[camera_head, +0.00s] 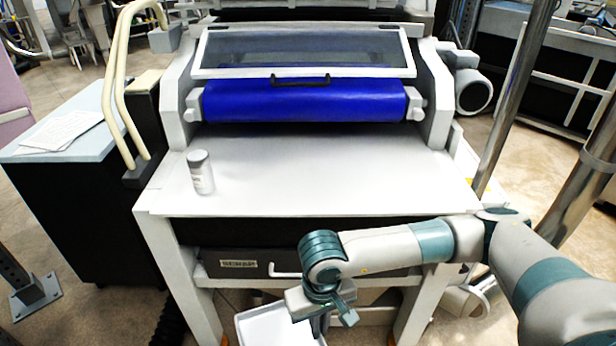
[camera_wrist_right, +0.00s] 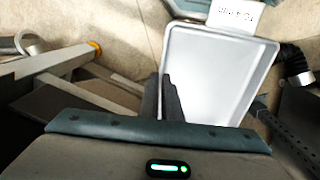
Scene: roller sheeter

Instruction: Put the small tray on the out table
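The small tray (camera_head: 268,328) is white, shallow and rimmed. It shows at the bottom of the head view, low in front of the sheeter, partly cut off by the frame edge. In the right wrist view the tray (camera_wrist_right: 218,72) looks empty. My right gripper (camera_head: 319,326) is at the tray's right side in the head view. Its dark fingers (camera_wrist_right: 165,98) are close together with the tray's rim between them. What lies under the tray is hidden. My left gripper is out of view. No table is clearly marked as the out table in the head view.
The roller sheeter has a blue roller (camera_head: 305,100) and a white front table (camera_head: 330,175). A small grey-lidded jar (camera_head: 201,174) stands on that table's left part. A side cabinet (camera_head: 60,140) with papers stands left. A white label card (camera_wrist_right: 237,15) borders the tray's far end.

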